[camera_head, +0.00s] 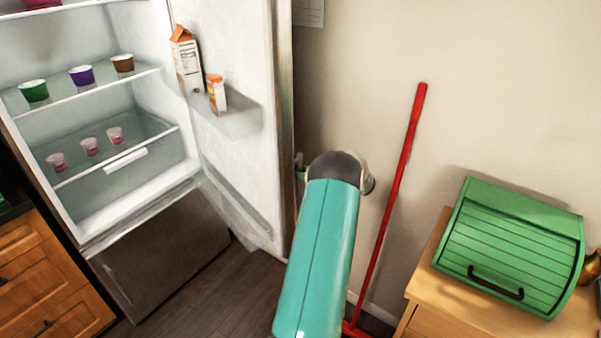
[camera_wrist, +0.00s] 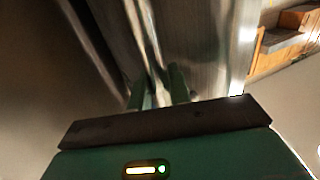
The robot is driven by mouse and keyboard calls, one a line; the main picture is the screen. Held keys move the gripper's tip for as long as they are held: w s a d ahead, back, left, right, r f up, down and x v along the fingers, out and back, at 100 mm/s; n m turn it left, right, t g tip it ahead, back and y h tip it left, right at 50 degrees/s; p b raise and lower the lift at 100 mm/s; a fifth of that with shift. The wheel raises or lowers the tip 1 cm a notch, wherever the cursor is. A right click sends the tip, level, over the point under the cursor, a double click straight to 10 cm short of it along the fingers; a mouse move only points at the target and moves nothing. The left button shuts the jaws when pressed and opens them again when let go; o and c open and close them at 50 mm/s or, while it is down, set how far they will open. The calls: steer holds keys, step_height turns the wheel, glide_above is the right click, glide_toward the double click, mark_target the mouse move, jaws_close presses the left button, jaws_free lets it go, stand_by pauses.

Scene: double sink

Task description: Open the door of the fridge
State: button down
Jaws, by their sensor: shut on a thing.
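The fridge (camera_head: 165,262) stands at the left in the head view. Its upper door (camera_head: 236,45) is swung wide open to the right, with its inner side and shelves showing. My arm reaches to the far, outer side of that door, and most of my gripper is hidden there. In the wrist view my gripper (camera_wrist: 158,88) has its two green fingers on either side of a shiny metal bar, the door's handle (camera_wrist: 150,48). The gripper is shut on this handle. The exact contact is blurred.
A red broom (camera_head: 395,190) leans on the wall right of my arm. A green bread box (camera_head: 512,245) sits on a wooden cabinet (camera_head: 480,310).

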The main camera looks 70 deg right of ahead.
stand_by(0.4)
steer(key=c, duration=1.3)
jaws_free()
steer(key=shift+s, duration=0.1)
steer(key=s, duration=0.9)
steer(key=s+d, duration=0.1)
steer(key=s, duration=0.3)
steer(key=shift+s+d, duration=0.1)
steer(key=shift+s, duration=0.2)
